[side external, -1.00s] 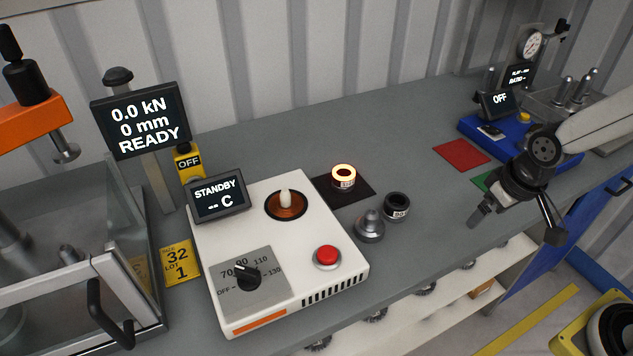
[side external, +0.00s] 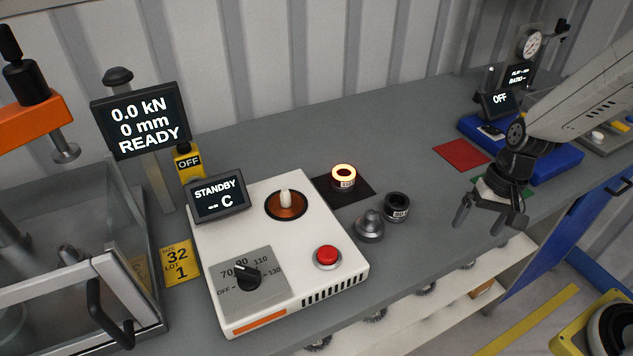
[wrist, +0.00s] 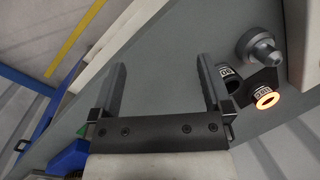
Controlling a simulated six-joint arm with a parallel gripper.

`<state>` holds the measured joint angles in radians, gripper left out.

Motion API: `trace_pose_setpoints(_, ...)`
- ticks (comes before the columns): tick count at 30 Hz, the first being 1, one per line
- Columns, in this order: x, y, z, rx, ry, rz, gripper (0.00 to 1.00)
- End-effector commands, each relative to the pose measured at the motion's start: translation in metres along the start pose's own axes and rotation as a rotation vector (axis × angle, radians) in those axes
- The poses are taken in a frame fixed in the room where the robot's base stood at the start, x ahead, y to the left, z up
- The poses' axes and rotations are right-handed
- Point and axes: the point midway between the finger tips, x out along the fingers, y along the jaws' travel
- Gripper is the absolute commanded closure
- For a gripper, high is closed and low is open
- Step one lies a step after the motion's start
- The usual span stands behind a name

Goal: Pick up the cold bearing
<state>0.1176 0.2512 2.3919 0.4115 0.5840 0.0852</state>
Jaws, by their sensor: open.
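The cold bearing is the dark ring (side external: 396,207) on the grey bench, with a pale label on its side and no glow. A second bearing (side external: 343,176) glows orange on a black mat. In the wrist view the dark bearing (wrist: 228,74) sits just right of the right finger, partly hidden by it, and the glowing bearing (wrist: 265,97) lies beyond. My gripper (side external: 478,230) is open and empty, fingers pointing down, to the right of the dark bearing and apart from it. It also shows in the wrist view (wrist: 161,75) with its fingers wide apart.
A grey stepped metal part (side external: 369,226) stands close beside the dark bearing. The white heater unit (side external: 300,205) with a red button is left of it. A red mat (side external: 461,154) and a blue device (side external: 560,163) lie at the back right. The bench between gripper and dark bearing is clear.

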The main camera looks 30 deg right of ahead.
Motion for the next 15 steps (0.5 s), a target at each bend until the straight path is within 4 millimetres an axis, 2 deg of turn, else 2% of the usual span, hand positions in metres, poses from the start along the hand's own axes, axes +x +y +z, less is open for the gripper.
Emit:
trace_pose_setpoints(8, 0.024, -0.019, -0.019, 0.457, -0.254, -0.183, 0.00)
trace_pose_setpoints(15, 0.038, -0.039, -0.053, 0.819, -0.458, -0.392, 0.00)
